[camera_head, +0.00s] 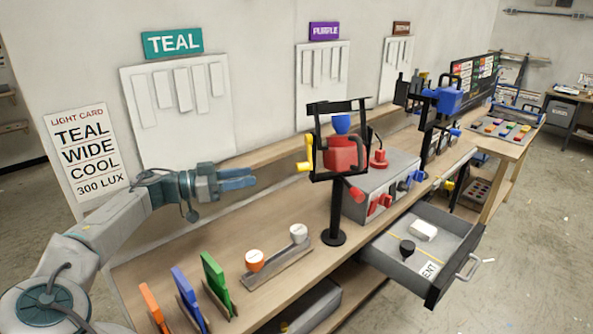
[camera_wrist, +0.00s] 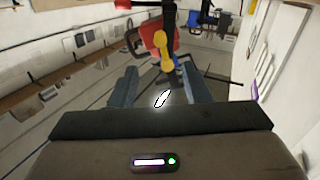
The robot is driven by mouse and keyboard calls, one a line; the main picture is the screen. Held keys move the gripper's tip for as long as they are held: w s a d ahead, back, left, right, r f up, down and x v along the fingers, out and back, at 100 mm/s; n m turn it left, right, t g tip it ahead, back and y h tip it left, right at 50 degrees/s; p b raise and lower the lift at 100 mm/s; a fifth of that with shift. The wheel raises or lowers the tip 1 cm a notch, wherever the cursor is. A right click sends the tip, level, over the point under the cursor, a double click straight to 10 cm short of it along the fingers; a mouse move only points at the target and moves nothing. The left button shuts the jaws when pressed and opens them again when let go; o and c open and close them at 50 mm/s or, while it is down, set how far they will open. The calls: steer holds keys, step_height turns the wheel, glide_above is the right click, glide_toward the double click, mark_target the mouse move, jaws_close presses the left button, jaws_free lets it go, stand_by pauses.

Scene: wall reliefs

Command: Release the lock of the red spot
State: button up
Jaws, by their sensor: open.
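The red spot (camera_head: 341,155) is a red lamp in a black frame, held up on a black stand with a round base (camera_head: 333,238) on the bench. A yellow handle (camera_head: 307,155) sticks out on its left side, facing my gripper. A blue part sits on its top, and a red knob (camera_head: 356,194) is lower on the stand. My gripper (camera_head: 254,178) is open and empty, left of the lamp and apart from it. In the wrist view, the red lamp (camera_wrist: 155,33) and yellow handle (camera_wrist: 163,48) lie ahead, between and beyond the open fingers (camera_wrist: 161,88).
A grey box (camera_head: 385,178) with red and blue knobs stands behind the stand. An open drawer (camera_head: 425,250) juts out at the right. A blue lamp (camera_head: 447,100) stands further back.

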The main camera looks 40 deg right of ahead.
mark_target(297, 168)
steer(key=p+x, duration=0.3)
steer(key=x, duration=1)
steer(key=shift+s+d, duration=0.1)
steer(key=shift+d, duration=0.3)
jaws_close()
